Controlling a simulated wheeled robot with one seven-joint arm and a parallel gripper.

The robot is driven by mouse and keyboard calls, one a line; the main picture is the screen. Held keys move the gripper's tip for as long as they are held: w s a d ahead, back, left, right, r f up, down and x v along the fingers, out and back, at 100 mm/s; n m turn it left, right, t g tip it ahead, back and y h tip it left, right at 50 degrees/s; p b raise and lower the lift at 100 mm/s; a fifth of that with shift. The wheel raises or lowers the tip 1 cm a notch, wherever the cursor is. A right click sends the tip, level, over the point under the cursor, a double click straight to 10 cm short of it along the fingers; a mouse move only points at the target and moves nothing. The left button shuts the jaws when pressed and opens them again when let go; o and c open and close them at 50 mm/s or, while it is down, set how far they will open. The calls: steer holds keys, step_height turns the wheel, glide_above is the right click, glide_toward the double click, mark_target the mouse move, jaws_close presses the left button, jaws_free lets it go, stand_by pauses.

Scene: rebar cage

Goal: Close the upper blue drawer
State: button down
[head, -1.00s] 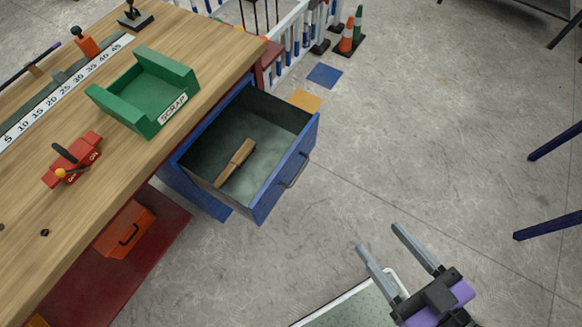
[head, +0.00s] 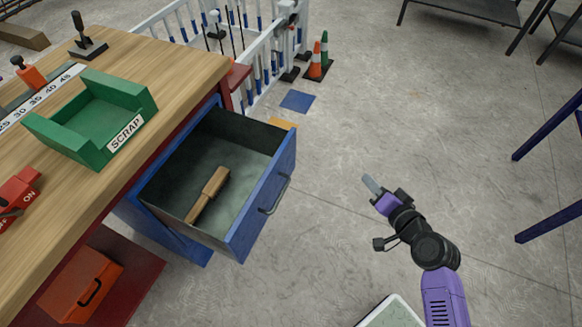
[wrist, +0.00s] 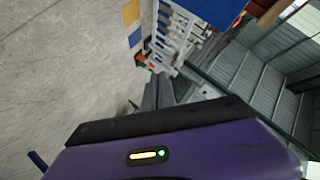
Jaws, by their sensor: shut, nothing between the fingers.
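The upper blue drawer (head: 262,212) is pulled out from the blue cabinet (head: 165,238) under the bench. Its front has a dark bar handle (head: 274,197). A wooden-handled tool (head: 208,194) lies inside it. My gripper (head: 370,184) is shut and empty, to the right of the drawer front, with clear space between them. Its fingers point up and left in the head view. In the wrist view the grey fingers (wrist: 165,92) show beyond my purple wrist, and a blue surface, probably the drawer front (wrist: 215,8), is at the top edge.
The wooden bench (head: 170,62) carries a green scrap tray (head: 98,118) and red tools. An orange toolbox (head: 82,286) sits on the red lower shelf. White railing (head: 258,60) and cones (head: 322,55) stand behind. The floor (head: 345,130) around the gripper is clear.

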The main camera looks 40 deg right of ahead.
steer(key=w+d+f+m+t+y+b, duration=0.1)
steer(key=w+d+f+m+y+b, duration=0.15)
steer(key=w, duration=0.25)
steer(key=n+t+y, duration=0.2)
steer(key=n+y, duration=0.1)
steer(key=y, duration=0.8)
glide_toward(280, 156)
steer(key=x, duration=0.6)
steer(key=shift+w+a, duration=0.25)
steer(key=shift+w, duration=0.05)
steer(key=b+x, duration=0.8)
steer(key=x, duration=1.4)
steer(key=shift+w+f, duration=0.25)
steer(key=shift+w, duration=0.15)
steer(key=shift+a, duration=0.15)
steer(key=shift+s, duration=0.1)
